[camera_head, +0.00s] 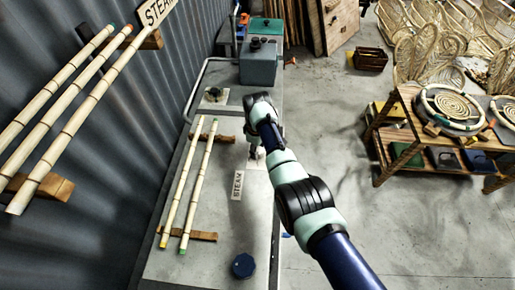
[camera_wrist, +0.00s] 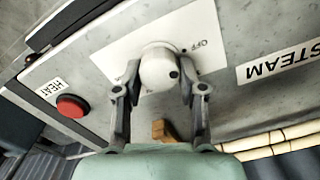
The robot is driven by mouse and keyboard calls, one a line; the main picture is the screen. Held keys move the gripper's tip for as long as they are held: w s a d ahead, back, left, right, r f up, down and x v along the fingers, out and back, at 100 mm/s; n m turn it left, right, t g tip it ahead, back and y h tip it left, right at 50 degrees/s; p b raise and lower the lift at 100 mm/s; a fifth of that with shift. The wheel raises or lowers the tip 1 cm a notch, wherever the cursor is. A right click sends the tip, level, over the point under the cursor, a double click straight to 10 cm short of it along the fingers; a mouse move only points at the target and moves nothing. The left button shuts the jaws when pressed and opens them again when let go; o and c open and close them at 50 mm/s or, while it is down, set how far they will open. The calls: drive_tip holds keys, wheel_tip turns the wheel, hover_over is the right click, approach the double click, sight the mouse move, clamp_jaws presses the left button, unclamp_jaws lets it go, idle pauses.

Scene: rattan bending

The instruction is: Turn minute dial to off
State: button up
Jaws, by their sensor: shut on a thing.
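The minute dial (camera_wrist: 157,66) is a round white knob with a black dot on its right side in the wrist view. It sits on a white plate (camera_wrist: 113,50) with an OFF label (camera_wrist: 204,45) and a small dark mark at its upper right. The knob's dot sits below that OFF mark and is not in line with it. My gripper (camera_wrist: 160,76) has one finger on each side of the knob and is shut on it. In the head view my gripper (camera_head: 254,151) is at the bench's right side and hides most of the dial.
A red HEAT button (camera_wrist: 72,106) lies left of the plate, and a STEAM label (camera_wrist: 280,62) lies right. Two bamboo poles (camera_head: 197,185) rest on wooden supports left of my arm. A grey-green machine (camera_head: 258,68) stands behind.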

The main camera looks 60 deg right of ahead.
drive_tip(key=shift+r+n, duration=0.1)
drive_tip(key=shift+n, duration=0.8)
drive_tip(key=o, duration=1.1)
drive_tip(key=shift+o, duration=0.2)
wheel_tip(320, 180, up, 12)
